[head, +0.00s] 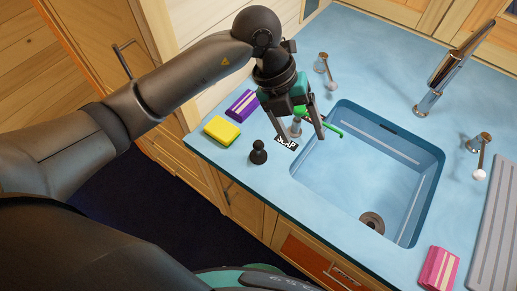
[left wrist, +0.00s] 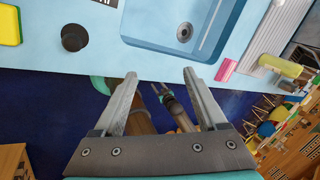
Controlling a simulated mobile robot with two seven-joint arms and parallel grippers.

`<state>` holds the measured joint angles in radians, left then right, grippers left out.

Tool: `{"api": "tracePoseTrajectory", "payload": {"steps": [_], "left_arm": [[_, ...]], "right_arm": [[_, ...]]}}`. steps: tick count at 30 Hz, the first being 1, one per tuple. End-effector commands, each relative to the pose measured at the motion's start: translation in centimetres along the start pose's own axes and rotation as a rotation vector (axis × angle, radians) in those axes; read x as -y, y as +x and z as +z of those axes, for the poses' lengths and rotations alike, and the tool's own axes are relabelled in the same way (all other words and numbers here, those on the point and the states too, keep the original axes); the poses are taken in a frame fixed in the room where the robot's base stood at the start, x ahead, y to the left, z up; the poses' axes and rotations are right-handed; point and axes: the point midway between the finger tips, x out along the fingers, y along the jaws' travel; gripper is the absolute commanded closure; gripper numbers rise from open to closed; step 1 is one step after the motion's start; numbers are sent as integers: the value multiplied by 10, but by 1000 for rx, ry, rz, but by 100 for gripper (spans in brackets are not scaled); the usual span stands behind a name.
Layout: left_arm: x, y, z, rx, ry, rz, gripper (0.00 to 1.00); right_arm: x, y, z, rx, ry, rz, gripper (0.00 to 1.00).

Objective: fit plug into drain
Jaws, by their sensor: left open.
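The plug (head: 258,152) is a small black piece with a knob, standing on the blue counter left of the sink. In the left wrist view it is a dark disc (left wrist: 74,37) near the counter's edge. The drain (head: 372,222) is a round metal fitting in the sink floor, near the front; it shows uncovered in the left wrist view (left wrist: 184,32). My left gripper (head: 305,138) is open, with nothing seen between its fingers (left wrist: 160,76). It is above the sink's left rim, right of the plug and apart from it. My right gripper seems partly visible beyond the left fingers, too unclear to judge.
A yellow sponge (head: 221,130) and a purple pack (head: 242,105) lie left of the sink (head: 437,180). A soap dispenser (head: 288,143) and a green item (head: 334,131) are by the left gripper. A faucet (head: 430,103) stands behind; a pink pack (head: 438,268) lies right.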

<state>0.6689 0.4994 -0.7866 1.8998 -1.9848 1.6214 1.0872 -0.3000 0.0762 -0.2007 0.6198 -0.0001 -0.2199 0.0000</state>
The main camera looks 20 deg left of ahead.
Motion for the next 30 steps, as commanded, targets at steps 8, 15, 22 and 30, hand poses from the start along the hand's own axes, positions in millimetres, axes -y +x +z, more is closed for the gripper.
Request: {"api": "tracePoseTrajectory", "payload": {"steps": [8,15,22,30], "left_arm": [[-78,-35,31,102,-137,396,26],[-99,-12,34,107,-157,438,26],[-118,31,37,107,-155,434,26],[-127,53,40,109,-152,431,26]], "right_arm": [[-2,0,0,0,-1,3,50],[-3,-1,0,0,-2,4,50],[-3,-1,0,0,-1,4,50],[-3,-1,0,0,-1,4,50]]}}
